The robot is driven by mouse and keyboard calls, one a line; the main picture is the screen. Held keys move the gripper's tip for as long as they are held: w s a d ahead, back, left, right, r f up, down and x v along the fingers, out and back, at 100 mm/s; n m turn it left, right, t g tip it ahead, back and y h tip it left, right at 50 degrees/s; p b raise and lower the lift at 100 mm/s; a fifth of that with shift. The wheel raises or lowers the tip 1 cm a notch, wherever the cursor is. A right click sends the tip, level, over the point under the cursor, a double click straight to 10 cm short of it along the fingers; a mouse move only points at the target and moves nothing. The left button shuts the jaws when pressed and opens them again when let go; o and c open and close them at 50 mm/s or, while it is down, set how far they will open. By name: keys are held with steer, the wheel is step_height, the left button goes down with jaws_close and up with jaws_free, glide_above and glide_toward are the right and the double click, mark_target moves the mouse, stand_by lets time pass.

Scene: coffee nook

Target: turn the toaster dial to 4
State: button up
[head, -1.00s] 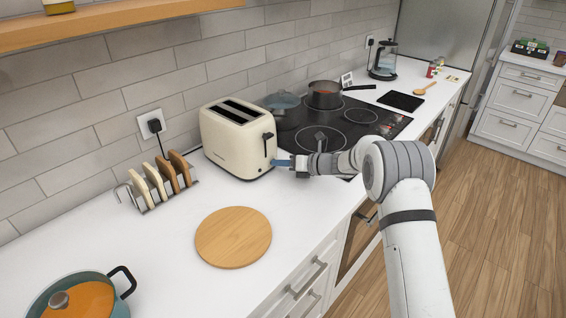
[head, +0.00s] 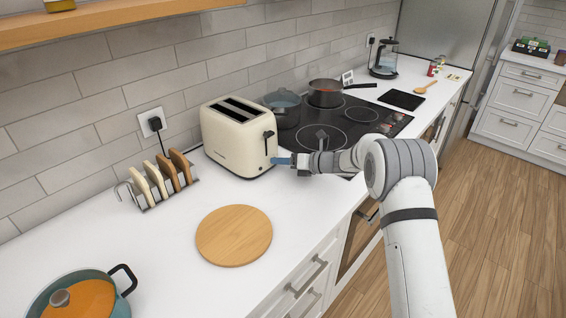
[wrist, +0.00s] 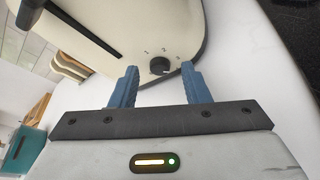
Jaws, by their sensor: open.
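The cream toaster (head: 233,141) stands on the white counter, its end with the black lever facing my arm. In the wrist view the toaster (wrist: 138,30) shows a small round black dial (wrist: 159,65) low on that end, with small numbers around it, 1, 2 and 3 among them. The dial's exact setting is too small to read. My gripper (wrist: 158,88) is open, its two blue fingers on either side of the dial, close to the toaster's end face. In the head view my gripper (head: 284,161) hides the dial. I cannot tell whether the fingers touch it.
A black hob (head: 340,125) with pots lies behind and right of the toaster. A toast rack (head: 150,200) with bread stands to its left. A round wooden board (head: 234,236) lies in front, with clear counter around it. A power cord runs to the wall socket.

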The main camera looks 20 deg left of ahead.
steer(key=b+v, duration=0.1)
steer(key=v, duration=0.5)
steer(key=shift+d, duration=0.3)
steer(key=shift+s+d+r, duration=0.1)
steer(key=shift+d+r, duration=0.15)
steer(key=shift+d, duration=0.2)
